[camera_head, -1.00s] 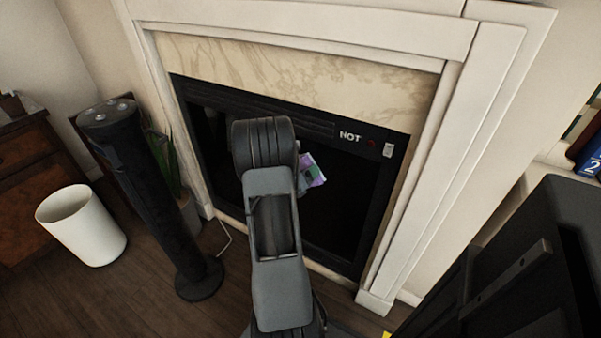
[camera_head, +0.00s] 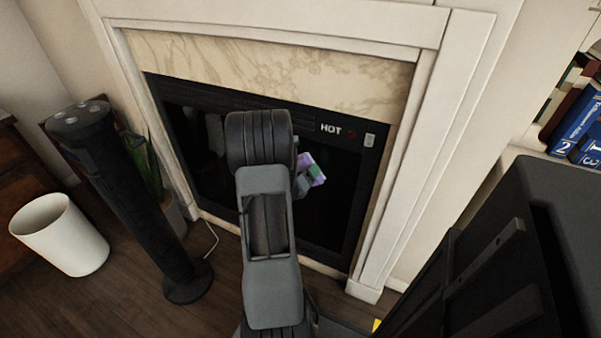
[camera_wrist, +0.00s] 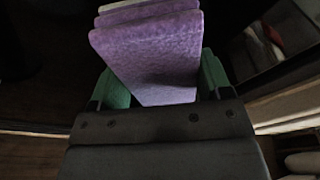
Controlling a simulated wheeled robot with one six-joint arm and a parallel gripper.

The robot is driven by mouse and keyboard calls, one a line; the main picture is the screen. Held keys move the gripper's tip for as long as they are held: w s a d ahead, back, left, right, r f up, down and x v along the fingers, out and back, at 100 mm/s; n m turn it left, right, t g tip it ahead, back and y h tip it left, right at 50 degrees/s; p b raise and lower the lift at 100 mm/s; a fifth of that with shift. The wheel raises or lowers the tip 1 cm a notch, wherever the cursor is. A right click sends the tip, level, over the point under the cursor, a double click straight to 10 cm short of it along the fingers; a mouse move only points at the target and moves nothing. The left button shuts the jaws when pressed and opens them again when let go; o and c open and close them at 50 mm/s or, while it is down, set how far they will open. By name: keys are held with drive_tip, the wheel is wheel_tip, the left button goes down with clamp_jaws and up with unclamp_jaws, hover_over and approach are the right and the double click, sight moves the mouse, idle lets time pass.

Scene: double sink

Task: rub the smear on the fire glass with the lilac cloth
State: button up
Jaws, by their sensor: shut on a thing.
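The lilac cloth (camera_wrist: 150,55) is a folded pad that fills the upper middle of the wrist view. My gripper (camera_wrist: 155,85) is shut on it, with a green finger on each side. In the head view the lilac cloth (camera_head: 313,170) shows just right of my arm, in front of the dark fire glass (camera_head: 325,215). My arm hides much of the glass and most of the gripper. I cannot tell whether the cloth touches the glass. No smear can be made out on the visible glass.
A black tower (camera_head: 125,205) and a white bin (camera_head: 60,235) stand on the left, with a plant (camera_head: 148,165) behind the tower. The white fireplace surround (camera_head: 425,150) frames the glass. A large black object (camera_head: 520,260) and blue books (camera_head: 575,125) are at the right.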

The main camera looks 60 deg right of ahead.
drive_tip(key=shift+s+a, duration=0.1)
drive_tip(key=shift+s, duration=1.15)
drive_tip(key=shift+w+d+r, duration=0.1)
drive_tip(key=shift+w+d, duration=0.1)
drive_tip(key=shift+w, duration=0.9)
drive_tip(key=shift+w+d, duration=0.15)
drive_tip(key=shift+w, duration=0.95)
drive_tip(key=shift+c, duration=0.4)
drive_tip(key=shift+w, duration=1.95)
drive_tip(key=shift+w, duration=0.1)
drive_tip(key=w, duration=0.3)
drive_tip(key=shift+w+a, duration=0.15)
drive_tip(key=shift+w, duration=0.15)
